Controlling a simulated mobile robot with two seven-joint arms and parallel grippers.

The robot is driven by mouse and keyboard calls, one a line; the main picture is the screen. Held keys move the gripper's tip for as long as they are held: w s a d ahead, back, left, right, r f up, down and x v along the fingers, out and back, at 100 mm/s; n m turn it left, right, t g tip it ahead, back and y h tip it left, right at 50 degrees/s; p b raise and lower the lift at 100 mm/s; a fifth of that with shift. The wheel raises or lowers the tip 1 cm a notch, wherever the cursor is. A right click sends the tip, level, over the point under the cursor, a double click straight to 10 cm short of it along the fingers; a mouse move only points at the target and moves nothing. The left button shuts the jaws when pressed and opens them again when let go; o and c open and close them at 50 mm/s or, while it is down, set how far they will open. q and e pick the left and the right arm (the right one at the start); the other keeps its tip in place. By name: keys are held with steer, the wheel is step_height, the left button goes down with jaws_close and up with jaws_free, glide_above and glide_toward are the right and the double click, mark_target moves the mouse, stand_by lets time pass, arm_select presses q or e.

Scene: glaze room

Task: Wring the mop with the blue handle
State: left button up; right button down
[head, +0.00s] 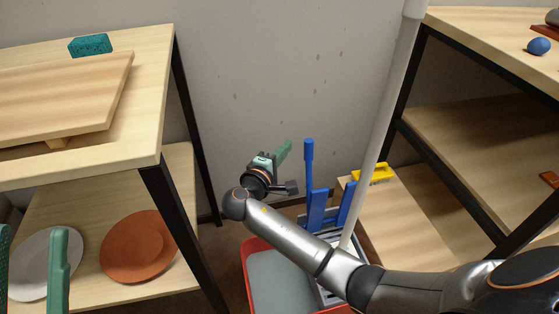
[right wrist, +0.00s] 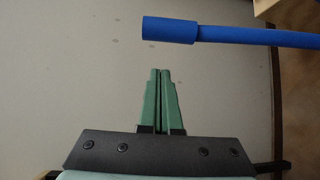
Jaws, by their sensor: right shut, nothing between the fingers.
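A tall white mop pole (head: 384,110) leans up out of a wringer on a red-rimmed bucket (head: 247,268) on the floor. The mop head is hidden behind my right arm. The wringer's blue handle (head: 309,165) stands upright, with blue parts beside it. In the right wrist view the blue handle (right wrist: 215,33) runs across the top, its thicker grip end just beyond my fingertips. My right gripper (head: 285,148) (right wrist: 160,72) is shut and empty, to the left of the handle and apart from it. My left gripper (head: 32,240) is at the lower left edge, fingers apart, empty.
A left table (head: 150,75) holds a wooden board (head: 70,95) and a teal sponge (head: 90,45). Orange (head: 138,246) and grey (head: 32,264) plates are on its lower shelf. At right, shelving (head: 465,125) bears a blue ball (head: 538,46); a yellow brush (head: 373,174) lies low.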

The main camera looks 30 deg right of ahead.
arm_select(q)
steer(key=shift+d+f+b, duration=0.15)
steer(key=shift+f+b, duration=0.5)
steer(key=shift+f, duration=0.4)
arm_select(e)
steer(key=shift+s+d, duration=0.4)
steer(key=shift+d, duration=0.4)
steer(key=shift+s+d, duration=0.35)
steer(key=shift+d, duration=0.45)
steer(key=shift+s, duration=0.15)
